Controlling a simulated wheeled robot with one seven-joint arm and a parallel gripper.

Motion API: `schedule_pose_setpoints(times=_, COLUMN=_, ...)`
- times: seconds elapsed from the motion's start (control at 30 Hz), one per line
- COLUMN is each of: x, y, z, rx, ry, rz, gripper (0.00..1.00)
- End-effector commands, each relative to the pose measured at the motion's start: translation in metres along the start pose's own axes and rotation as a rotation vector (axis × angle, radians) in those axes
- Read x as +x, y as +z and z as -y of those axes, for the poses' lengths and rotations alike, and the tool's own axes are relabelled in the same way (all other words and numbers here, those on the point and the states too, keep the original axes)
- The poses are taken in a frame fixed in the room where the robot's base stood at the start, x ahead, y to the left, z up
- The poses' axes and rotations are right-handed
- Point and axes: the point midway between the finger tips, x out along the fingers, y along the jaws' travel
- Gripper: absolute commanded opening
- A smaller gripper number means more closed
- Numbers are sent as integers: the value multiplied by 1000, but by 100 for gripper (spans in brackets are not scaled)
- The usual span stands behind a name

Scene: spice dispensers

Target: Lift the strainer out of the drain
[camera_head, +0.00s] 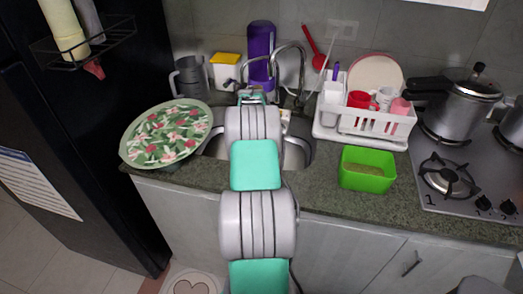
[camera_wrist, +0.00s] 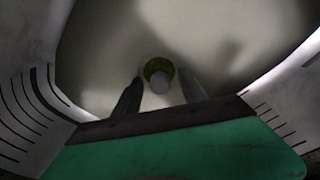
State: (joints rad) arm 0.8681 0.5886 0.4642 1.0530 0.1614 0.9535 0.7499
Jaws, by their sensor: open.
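The strainer appears between and beyond the fingertips, and I see no contact. In the head view my arm covers most of the sink (camera_head: 298,155), so the strainer and the fingertips are hidden there.
A floral plate (camera_head: 165,133) leans over the sink's left edge. The faucet (camera_head: 300,70) and a purple container (camera_head: 261,55) stand behind. A white dish rack (camera_head: 360,125) and a green box (camera_head: 367,170) are to the right, with a stove (camera_head: 460,185) beyond.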

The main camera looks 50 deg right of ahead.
Motion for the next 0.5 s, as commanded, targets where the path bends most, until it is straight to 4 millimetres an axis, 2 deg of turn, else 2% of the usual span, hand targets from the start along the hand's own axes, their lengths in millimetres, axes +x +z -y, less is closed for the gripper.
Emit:
schedule_pose_setpoints(times=0.07, x=0, y=0, z=0, rx=0, ry=0, rz=0, gripper=49)
schedule_pose_setpoints(times=0.5, x=-1, y=0, z=0, rx=0, ry=0, rz=-1, gripper=13)
